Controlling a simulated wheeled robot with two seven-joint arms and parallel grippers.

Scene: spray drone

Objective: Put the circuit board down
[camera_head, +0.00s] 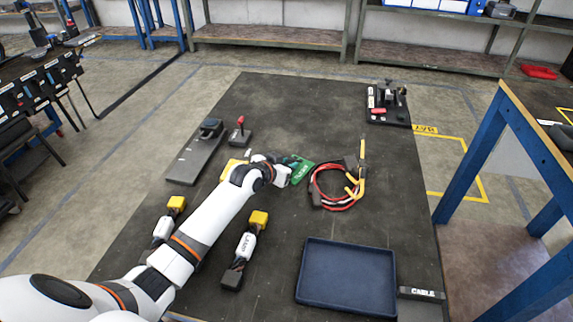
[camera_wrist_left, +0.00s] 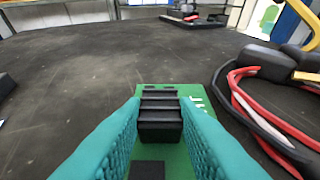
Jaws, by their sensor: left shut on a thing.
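The green circuit board (camera_head: 301,172) is at my left gripper in the middle of the dark table. In the left wrist view the green board (camera_wrist_left: 180,94), with a ribbed black block (camera_wrist_left: 160,118) on it, is between the teal fingers. My left gripper (camera_head: 284,164) is shut on the board. Its fingertips (camera_wrist_left: 160,112) lie on both sides of the black block. Whether the board touches the table is hard to tell. My right gripper is not in view.
A coil of red and black cables (camera_head: 336,190) lies just right of the board. A blue tray (camera_head: 347,309) sits at the front right. Two yellow-capped connectors (camera_head: 259,219) (camera_head: 176,203) lie at the front left. The table (camera_head: 300,110) behind the board is bare.

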